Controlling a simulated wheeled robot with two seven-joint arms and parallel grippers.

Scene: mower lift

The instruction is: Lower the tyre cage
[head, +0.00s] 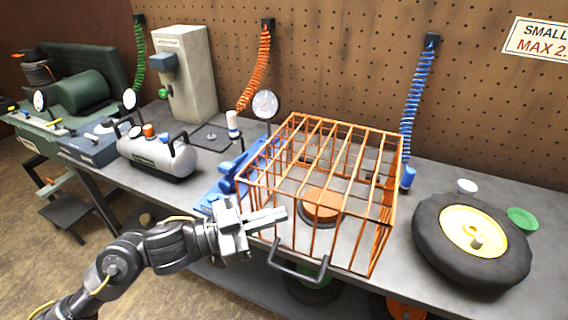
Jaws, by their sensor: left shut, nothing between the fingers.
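The orange wire tyre cage (388,215) stands on the grey workbench, with a black handle (297,270) low on its front side. Through its bars I see an orange round piece (322,205) on a dark base. The cage looks level, and its lower bars appear at the bench top. My left gripper (284,214) is shut and empty, in front of the cage's front left side, above and left of the handle. I cannot tell whether its fingertips touch the bars. My right gripper is not in view.
A black tyre with a cream hub (472,238) lies on the bench at right, beside a green dish (522,219). A silver compressor tank (158,155) and a blue tool (228,180) stand left of the cage. A pegboard wall with coiled hoses is behind.

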